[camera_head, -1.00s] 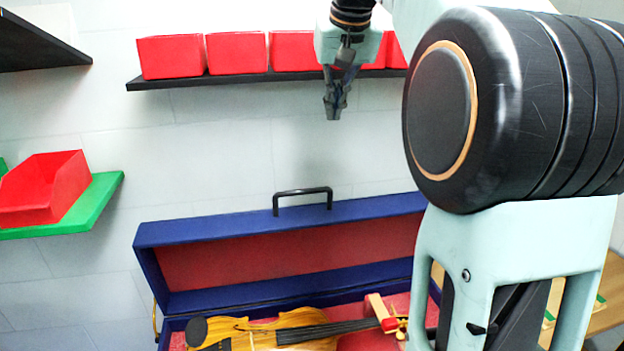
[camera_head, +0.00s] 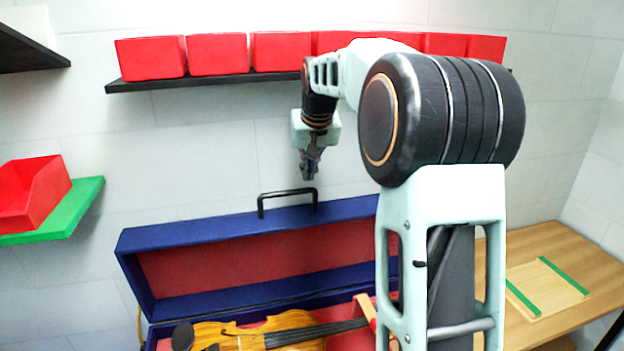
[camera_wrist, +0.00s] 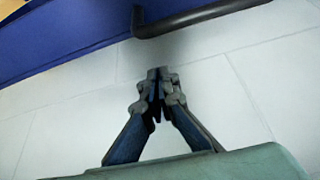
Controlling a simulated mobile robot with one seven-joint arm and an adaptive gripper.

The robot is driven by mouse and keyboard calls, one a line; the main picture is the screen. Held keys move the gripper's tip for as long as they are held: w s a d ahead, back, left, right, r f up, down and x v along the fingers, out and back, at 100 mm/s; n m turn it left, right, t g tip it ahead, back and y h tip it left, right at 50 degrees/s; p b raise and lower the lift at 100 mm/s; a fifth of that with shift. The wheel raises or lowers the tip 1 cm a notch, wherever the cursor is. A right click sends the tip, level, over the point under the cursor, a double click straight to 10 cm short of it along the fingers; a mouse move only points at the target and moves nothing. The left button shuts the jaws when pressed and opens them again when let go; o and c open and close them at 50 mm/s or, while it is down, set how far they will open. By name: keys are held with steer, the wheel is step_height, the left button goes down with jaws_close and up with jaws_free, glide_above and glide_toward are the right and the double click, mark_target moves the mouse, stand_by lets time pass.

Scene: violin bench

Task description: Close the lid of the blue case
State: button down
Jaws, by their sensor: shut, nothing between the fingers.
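The blue case (camera_head: 270,301) stands open with its lid (camera_head: 190,234) raised, showing a red lining. A black handle (camera_head: 287,194) sticks up from the top edge of the lid. A violin (camera_head: 290,330) lies in the case; its neck end is hidden behind my arm. My gripper (camera_head: 308,177) is shut and empty, pointing down just above the handle in the head view. In the wrist view my gripper (camera_wrist: 158,75) is near the handle (camera_wrist: 190,18) and the blue lid (camera_wrist: 70,35), with a visible gap in the picture. I cannot tell its depth relative to the lid.
A black wall shelf (camera_head: 200,82) holds a row of red bins (camera_head: 218,54) above. A green shelf (camera_head: 85,205) with a red bin is at the left. A wooden bench (camera_head: 550,240) with a board (camera_head: 545,288) extends right. The wall is behind the lid.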

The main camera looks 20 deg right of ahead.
steer(key=s, duration=0.3)
steer(key=shift+s+a+r, duration=0.1)
steer(key=shift+s+a, duration=0.1)
steer(key=shift+s, duration=0.35)
steer(key=shift+s+f+b, duration=0.1)
steer(key=shift+f+b, duration=0.2)
steer(key=shift+b, duration=0.1)
